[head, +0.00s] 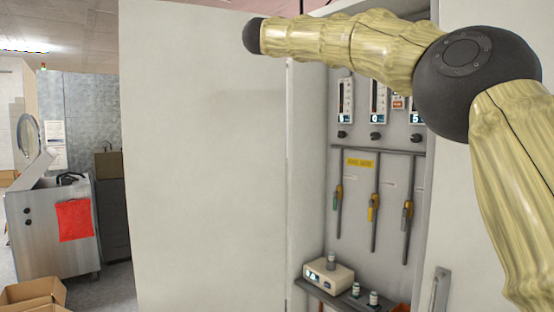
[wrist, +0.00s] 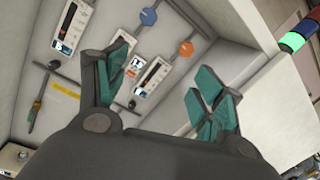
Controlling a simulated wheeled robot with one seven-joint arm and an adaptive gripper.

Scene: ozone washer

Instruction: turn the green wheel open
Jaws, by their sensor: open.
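I see no clear green wheel in either view. In the wrist view a blue round knob (wrist: 148,17) and an orange round knob (wrist: 186,48) sit on pipes at the top of the panel. My gripper (wrist: 162,78) is open and empty in the wrist view, its teal-padded fingers spread in front of the panel. In the head view the open cabinet (head: 386,165) has thin vertical pipes with small handles; the left one has a green part (head: 335,202), too small to tell its shape. My arm crosses the cabinet's upper part and hides it there; the gripper is not visible in the head view.
A large white cabinet door (head: 205,160) stands open left of the panel. A beige box with a display (head: 328,275) is on a low shelf. A striped coloured light (wrist: 292,42) shows at right in the wrist view. A steel machine (head: 50,235) stands far left.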

